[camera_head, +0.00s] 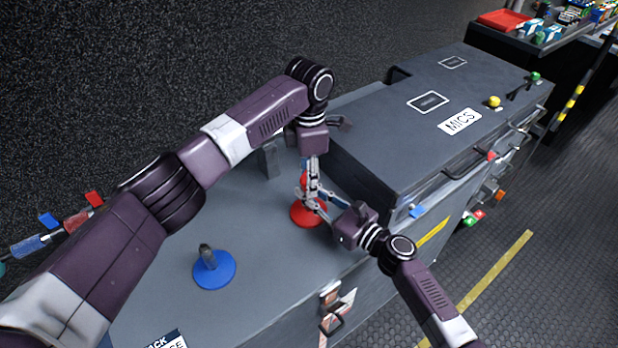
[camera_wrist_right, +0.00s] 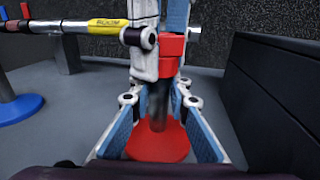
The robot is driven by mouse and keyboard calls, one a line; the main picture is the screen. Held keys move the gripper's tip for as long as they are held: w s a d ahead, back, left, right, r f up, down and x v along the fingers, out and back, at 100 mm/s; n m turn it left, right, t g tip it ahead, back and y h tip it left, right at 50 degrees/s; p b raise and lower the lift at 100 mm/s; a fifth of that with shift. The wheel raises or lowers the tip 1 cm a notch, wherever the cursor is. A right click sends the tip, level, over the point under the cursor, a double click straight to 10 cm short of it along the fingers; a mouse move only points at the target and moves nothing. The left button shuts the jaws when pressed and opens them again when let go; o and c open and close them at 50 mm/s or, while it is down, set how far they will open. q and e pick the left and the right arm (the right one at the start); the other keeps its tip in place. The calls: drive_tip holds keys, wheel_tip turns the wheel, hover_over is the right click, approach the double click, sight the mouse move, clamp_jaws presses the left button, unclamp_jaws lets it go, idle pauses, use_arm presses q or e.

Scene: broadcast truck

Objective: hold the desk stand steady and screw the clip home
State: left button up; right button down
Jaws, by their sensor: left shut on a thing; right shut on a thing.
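The desk stand has a round red base (camera_head: 304,214) on the grey worktop, largely covered by my grippers in the head view. In the right wrist view its base (camera_wrist_right: 160,143) and upright dark stem (camera_wrist_right: 158,108) show between my fingers. My right gripper (camera_head: 319,202) comes in from the right, low over the base, and is shut on the stand. The red clip (camera_wrist_right: 172,52) sits at the top of the stem. My left gripper (camera_head: 310,182) reaches down from above and is shut on the clip. The thread between clip and stem is hidden.
A blue stand (camera_head: 214,270) is front left. The large MICS case (camera_head: 400,130) stands close on the right. The worktop between the two stands is clear.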

use_arm(q)
drive_tip(key=shift+c, duration=1.3)
drive_tip(key=m, duration=0.6)
drive_tip(key=shift+m, duration=0.4)
drive_tip(key=m, duration=0.3)
drive_tip(key=shift+m, duration=0.4)
drive_tip(key=m, duration=0.3)
drive_tip(key=shift+m, duration=0.3)
drive_tip(key=m, duration=0.3)
drive_tip(key=shift+m, duration=0.4)
drive_tip(key=m, duration=0.3)
drive_tip(key=shift+m, duration=0.4)
drive_tip(key=m, duration=0.3)
drive_tip(key=shift+m, duration=0.3)
drive_tip(key=m, duration=0.3)
drive_tip(key=shift+m, duration=0.4)
drive_tip(key=m, duration=0.4)
drive_tip(key=shift+a, duration=0.1)
drive_tip(key=m, duration=0.3)
drive_tip(key=shift+m, duration=0.3)
drive_tip(key=m, duration=0.4)
drive_tip(key=shift+f, duration=0.1)
drive_tip(key=m, duration=0.3)
drive_tip(key=shift+m, duration=0.4)
drive_tip(key=m, duration=0.3)
drive_tip(key=shift+m, duration=0.4)
drive_tip(key=m, duration=1)
drive_tip(key=o, duration=1.3)
